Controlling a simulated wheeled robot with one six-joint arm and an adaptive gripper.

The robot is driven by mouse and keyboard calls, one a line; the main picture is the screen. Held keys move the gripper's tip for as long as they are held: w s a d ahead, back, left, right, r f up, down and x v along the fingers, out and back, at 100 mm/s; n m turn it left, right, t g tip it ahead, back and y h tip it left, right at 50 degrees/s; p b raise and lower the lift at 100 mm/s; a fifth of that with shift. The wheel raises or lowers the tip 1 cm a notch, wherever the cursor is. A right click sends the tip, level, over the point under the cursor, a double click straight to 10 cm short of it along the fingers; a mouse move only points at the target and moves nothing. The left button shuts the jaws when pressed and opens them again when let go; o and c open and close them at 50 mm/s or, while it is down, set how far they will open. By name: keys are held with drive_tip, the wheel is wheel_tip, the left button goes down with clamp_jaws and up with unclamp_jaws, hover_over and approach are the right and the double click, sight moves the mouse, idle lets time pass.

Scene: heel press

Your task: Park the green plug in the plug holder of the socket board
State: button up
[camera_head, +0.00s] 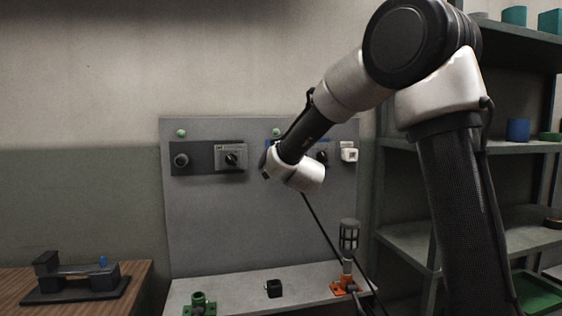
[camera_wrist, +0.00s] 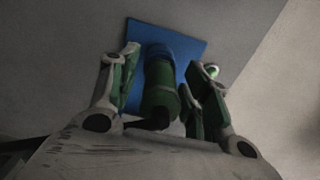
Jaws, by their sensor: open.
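In the wrist view, the green plug (camera_wrist: 159,88) lies between the two fingers of my gripper (camera_wrist: 163,68). The fingers are open, with a gap visible at least on the left side. The plug's far end meets a blue ring (camera_wrist: 172,50) on a blue plate (camera_wrist: 191,48); how deep it sits there I cannot tell. In the head view, the grey socket board (camera_head: 205,225) stands upright, and my white wrist hides the plug and gripper. A dark cable (camera_head: 318,222) hangs below my wrist. I cannot tell which part is the plug holder.
A dark panel with a knob (camera_head: 231,158) is on the board's left, a white fitting (camera_head: 349,152) on its right. The ledge holds a green fitting (camera_head: 199,304), a black block (camera_head: 274,288) and an orange-based fitting (camera_head: 345,286). A wooden table (camera_head: 140,272) and shelves (camera_head: 410,240) flank it.

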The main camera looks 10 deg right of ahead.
idle(0.3)
clamp_jaws()
drive_tip(key=shift+s, duration=3)
drive_tip(key=s+d, duration=0.2)
drive_tip(key=d, duration=2.5)
drive_tip(key=shift+d, duration=0.25)
drive_tip(key=shift+w, duration=0.2)
